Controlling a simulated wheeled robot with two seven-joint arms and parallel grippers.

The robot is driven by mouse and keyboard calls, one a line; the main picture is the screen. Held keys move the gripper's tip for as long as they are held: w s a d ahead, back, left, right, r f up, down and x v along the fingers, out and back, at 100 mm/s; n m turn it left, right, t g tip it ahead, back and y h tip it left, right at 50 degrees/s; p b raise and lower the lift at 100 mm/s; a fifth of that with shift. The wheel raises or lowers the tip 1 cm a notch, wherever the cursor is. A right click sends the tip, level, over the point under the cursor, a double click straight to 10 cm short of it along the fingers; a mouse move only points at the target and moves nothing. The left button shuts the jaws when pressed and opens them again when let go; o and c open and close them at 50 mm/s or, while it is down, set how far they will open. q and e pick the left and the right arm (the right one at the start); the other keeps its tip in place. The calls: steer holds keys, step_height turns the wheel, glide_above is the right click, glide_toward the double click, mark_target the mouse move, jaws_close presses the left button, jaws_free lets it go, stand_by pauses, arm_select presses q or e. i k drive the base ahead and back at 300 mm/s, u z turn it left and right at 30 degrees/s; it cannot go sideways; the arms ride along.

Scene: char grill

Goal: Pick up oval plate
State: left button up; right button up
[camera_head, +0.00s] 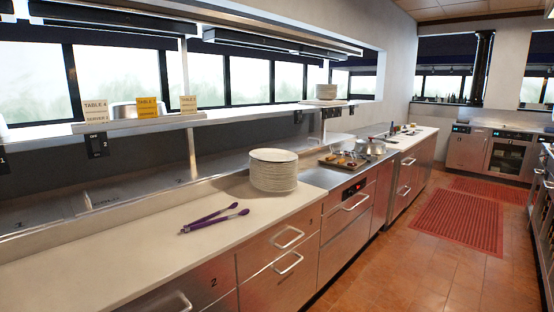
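A tall stack of white oval plates (273,170) stands on the pale counter (150,245), close to where the counter meets the steel cooking section. The top plate lies face up at the top of the stack. A smaller stack of plates (327,91) sits on the upper shelf at the back. Neither of my grippers shows in the head view.
Purple-handled tongs (213,220) lie on the counter left of the stack. A flat grill with food (345,159) and a pot (371,146) are to the right. Order cards (147,107) stand on the shelf. Red mats (458,222) lie on the open floor.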

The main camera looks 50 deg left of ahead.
mark_target(270, 155)
steer(key=z, duration=0.15)
steer(key=i, duration=1.65)
steer(key=u, duration=0.4)
steer(key=i, duration=1.2)
steer(key=u, duration=1.6)
steer(key=i, duration=0.85)
steer(key=u, duration=0.8)
